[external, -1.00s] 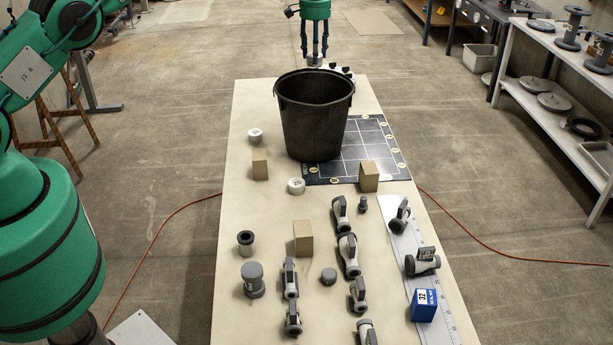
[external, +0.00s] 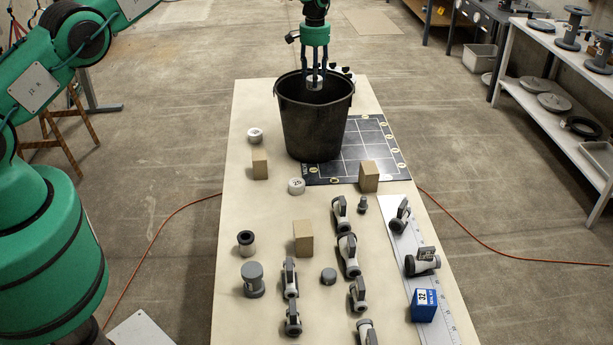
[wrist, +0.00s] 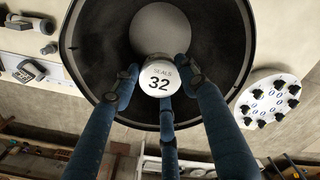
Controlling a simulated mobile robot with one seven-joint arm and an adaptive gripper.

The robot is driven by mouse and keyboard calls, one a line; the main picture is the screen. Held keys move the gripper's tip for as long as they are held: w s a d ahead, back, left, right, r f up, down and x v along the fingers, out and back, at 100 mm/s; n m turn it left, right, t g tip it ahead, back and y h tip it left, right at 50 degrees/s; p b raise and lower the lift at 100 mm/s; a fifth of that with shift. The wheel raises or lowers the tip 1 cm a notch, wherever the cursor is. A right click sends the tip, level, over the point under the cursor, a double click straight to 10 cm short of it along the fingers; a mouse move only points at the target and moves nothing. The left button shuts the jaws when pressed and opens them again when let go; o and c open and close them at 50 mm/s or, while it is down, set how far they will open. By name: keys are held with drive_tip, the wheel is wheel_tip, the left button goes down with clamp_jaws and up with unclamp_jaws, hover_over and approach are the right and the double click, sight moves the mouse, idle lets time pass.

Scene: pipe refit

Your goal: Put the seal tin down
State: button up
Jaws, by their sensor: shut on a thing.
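The seal tin (wrist: 160,78) is a small white round tin marked "SEALS 32" in the wrist view. My gripper (external: 314,80) is shut on it, with its fingers around the tin's side. In the external view the tin (external: 314,84) hangs at the mouth of a black bucket (external: 313,125), level with or just inside its rim. In the wrist view the bucket's rim (wrist: 66,45) surrounds the tin, and a pale round shape shows on the inside beyond it.
Two other white tins, one (external: 255,135) and another (external: 296,186), stand left of and before the bucket. A black gridded mat (external: 365,140) lies beside it. Wooden blocks, valves and a blue box (external: 424,305) fill the near table. A white disc with black knobs (wrist: 268,100) lies behind the bucket.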

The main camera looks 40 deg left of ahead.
drive_tip(key=shift+f, duration=0.4)
drive_tip(key=o, duration=1.2)
drive_tip(key=shift+r+p, duration=0.75)
drive_tip(key=shift+r, duration=2.75)
drive_tip(key=shift+r, duration=0.1)
